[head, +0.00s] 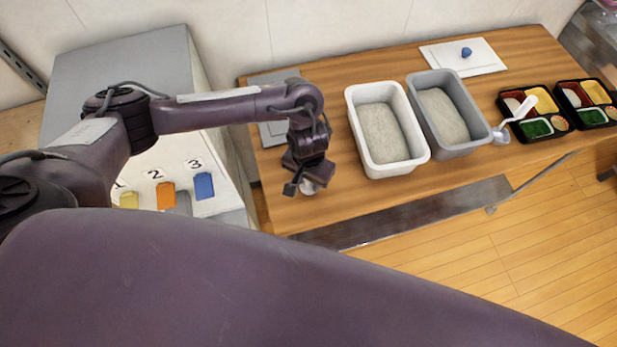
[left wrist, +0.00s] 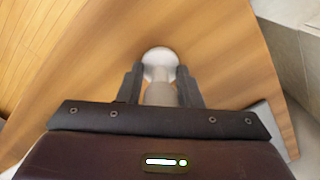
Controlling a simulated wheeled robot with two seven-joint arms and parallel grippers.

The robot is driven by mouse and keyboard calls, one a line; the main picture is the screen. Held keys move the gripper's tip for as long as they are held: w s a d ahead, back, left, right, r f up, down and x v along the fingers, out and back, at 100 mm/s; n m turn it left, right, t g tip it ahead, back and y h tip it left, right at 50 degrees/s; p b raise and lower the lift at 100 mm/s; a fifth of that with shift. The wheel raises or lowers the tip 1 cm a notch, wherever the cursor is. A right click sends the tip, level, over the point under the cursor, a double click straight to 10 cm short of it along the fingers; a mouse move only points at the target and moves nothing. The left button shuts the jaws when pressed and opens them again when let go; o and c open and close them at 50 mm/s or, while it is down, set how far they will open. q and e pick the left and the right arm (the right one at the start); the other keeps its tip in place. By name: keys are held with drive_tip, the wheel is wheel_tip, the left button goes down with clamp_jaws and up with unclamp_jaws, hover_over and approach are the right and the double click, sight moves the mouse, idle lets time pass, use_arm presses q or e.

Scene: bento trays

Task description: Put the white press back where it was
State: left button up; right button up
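The white press (head: 309,187) shows only as a small pale piece below my left gripper (head: 305,170), near the front left part of the wooden table. In the left wrist view, the press (left wrist: 160,59) has a round white end and a paler neck between the fingers. My left gripper (left wrist: 161,88) has one finger on each side of the neck, with no clear gap, so it looks shut on it. I cannot tell whether the press touches the table. A grey mat (head: 271,136) lies behind, partly hidden by my arm. My right gripper is out of view.
A white tub (head: 357,128) and a grey tub (head: 458,148) of rice stand to the right. A white board (head: 487,62) holds a blue item (head: 466,52).

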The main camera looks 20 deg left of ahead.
use_arm(q)
drive_tip(key=shift+o, duration=1.2)
drive_tip(key=shift+r, duration=0.1)
drive_tip(key=shift+r, duration=0.4)
wheel_tip(320, 180, up, 10)
drive_tip(key=p, duration=0.3)
drive_tip(key=shift+r, duration=0.65)
